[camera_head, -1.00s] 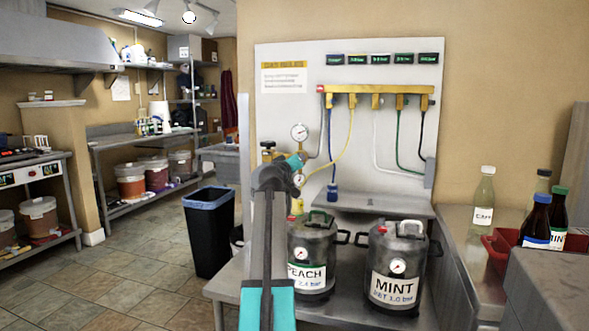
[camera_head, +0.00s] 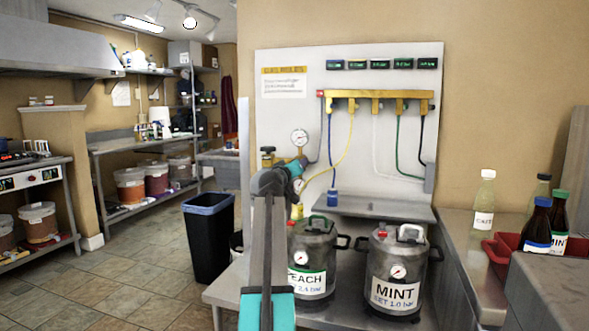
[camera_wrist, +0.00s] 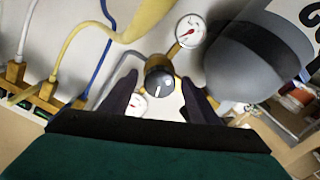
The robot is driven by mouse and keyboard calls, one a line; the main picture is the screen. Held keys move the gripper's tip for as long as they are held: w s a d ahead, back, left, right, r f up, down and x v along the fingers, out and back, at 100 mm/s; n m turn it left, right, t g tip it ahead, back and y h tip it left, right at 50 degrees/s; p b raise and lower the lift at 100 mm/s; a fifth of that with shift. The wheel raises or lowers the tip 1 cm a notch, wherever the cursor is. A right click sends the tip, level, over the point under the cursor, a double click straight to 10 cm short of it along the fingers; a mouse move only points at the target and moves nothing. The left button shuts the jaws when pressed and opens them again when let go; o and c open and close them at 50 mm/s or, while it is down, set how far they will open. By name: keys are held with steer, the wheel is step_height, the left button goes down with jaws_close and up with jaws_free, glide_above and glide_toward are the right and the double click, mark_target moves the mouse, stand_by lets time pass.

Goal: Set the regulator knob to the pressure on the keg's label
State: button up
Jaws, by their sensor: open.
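The regulator knob (camera_wrist: 159,82) is dark and round with a pale pointer line, on a brass body, in the middle of the wrist view. My gripper (camera_wrist: 160,80) is open, with one dark finger on each side of the knob; I cannot tell whether either finger touches it. In the head view my arm covers most of the regulator and hides the knob. A dial gauge (camera_head: 300,137) stands above the regulator. The left keg (camera_head: 312,252) has a partly hidden label reading "EACH", about 2.4 bar. The right keg (camera_head: 396,260) reads "MINT", "SET 1.0 bar".
A brass manifold (camera_head: 378,95) with coloured hoses is on the white board (camera_head: 290,110). Bottles stand by a red crate (camera_head: 500,247) at the right. A black bin (camera_head: 208,245) stands on the left.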

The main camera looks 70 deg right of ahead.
steer(key=shift+a, duration=0.2)
steer(key=s+a+p, duration=0.1)
steer(key=a+p, duration=0.1)
steer(key=a, duration=1.1)
steer(key=shift+s+a, duration=0.15)
steer(key=shift+a, duration=0.05)
stand_by(0.6)
